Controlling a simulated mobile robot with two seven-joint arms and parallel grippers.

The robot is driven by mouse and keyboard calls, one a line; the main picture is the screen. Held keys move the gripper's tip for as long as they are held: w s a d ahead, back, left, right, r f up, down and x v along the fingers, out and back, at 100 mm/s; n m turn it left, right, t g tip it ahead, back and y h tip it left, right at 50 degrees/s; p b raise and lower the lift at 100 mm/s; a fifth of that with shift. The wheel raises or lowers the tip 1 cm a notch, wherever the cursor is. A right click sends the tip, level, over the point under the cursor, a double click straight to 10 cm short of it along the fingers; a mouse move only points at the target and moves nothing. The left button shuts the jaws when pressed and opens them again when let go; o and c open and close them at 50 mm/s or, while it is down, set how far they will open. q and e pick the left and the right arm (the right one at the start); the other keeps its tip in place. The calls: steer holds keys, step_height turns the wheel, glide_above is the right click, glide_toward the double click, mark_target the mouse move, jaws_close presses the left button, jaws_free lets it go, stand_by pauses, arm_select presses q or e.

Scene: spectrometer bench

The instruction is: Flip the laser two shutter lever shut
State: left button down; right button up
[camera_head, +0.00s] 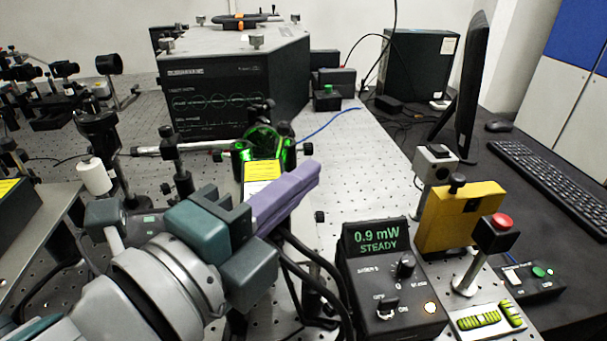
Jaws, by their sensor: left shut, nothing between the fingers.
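My left gripper (312,176) reaches in from the lower left with its purple fingers pressed together and nothing between them. The fingertips are above the bench, just right of a housing with a yellow and white label (262,172) and a green glow. I cannot pick out a lever marked as the laser two shutter; the gripper and wrist cover part of this area. A black control box (372,290) at lower right has a display (376,238) reading "0.9 mW STEADY", a knob (403,266) and an OFF/ON switch (386,307). My right gripper is not in view.
A yellow block (455,225) and a post-mounted red button (502,221) stand right of the control box. Black cables (310,262) run beneath my gripper. A large spectrometer housing (225,90) stands behind. Perforated bench (365,165) is mostly clear right of the fingertips.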

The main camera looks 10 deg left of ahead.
arm_select(q)
steer(key=a+v, duration=0.1)
steer(key=v, duration=0.7)
steer(key=shift+r+b, duration=0.4)
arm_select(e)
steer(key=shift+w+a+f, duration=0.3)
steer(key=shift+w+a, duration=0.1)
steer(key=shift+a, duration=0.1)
